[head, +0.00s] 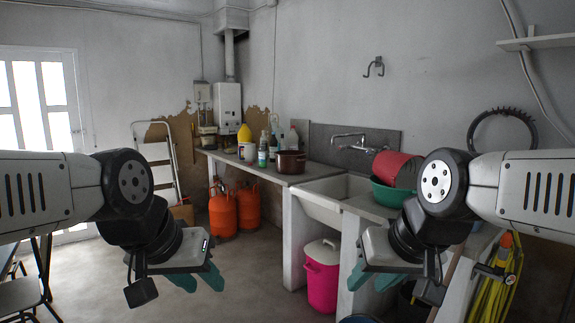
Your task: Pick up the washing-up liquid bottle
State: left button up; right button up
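Several bottles stand at the far end of the counter, beyond my grippers. A clear bottle with a greenish label (262,152) looks most like the washing-up liquid bottle, but it is too small to be sure. It stands upright left of a brown pot (290,163). A white bottle (293,140) stands behind the pot. My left gripper (199,279) is low at centre left, its teal fingers apart and empty. My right gripper (372,279) is in front of the sink side, also open and empty. Both are well short of the bottles.
The counter (318,173) runs along the wall to a sink (328,195). A green basin (388,193) with a red container (396,169) stands right of it. Orange gas cylinders (223,212) and a pink bin (322,277) stand on the floor. The floor at centre left is clear.

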aim_at(262, 162)
jog(key=u, duration=0.25)
jog(key=i+u, duration=0.3)
jog(key=i, duration=2.85)
jog(key=i+u, duration=0.15)
jog(key=i, duration=0.45)
jog(key=i+l+u, duration=0.1)
jog(key=i, duration=0.45)
jog(key=i+l+u, duration=0.15)
jog(key=i, duration=0.45)
jog(key=i+l, duration=0.1)
jog(key=l, duration=0.25)
jog(key=i+l+u, duration=0.1)
jog(key=l, duration=0.3)
jog(key=i+l, duration=0.1)
jog(key=l, duration=0.3)
